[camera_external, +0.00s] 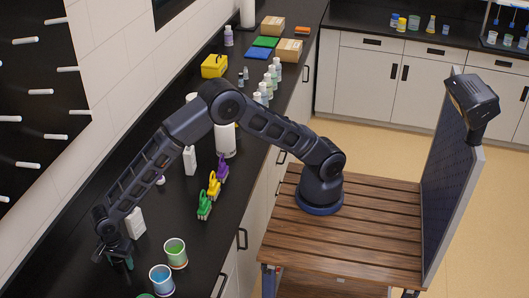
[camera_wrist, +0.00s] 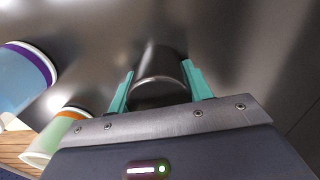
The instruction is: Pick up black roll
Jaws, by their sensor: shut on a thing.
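The black roll (camera_wrist: 160,92) is a dark, shiny cylinder in the wrist view. It sits between the two teal fingers of my gripper (camera_wrist: 159,82), one on each side, and the gripper is shut on it. In the external view my gripper (camera_external: 119,263) is low over the near end of the black counter, and the roll cannot be made out there against the dark surface. I cannot tell whether the roll touches the counter or is clear of it.
A green-filled cup (camera_external: 175,253) and a blue-filled cup (camera_external: 161,281) stand right of my gripper on the counter (camera_external: 208,232). A white box (camera_external: 135,222) stands just behind it.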

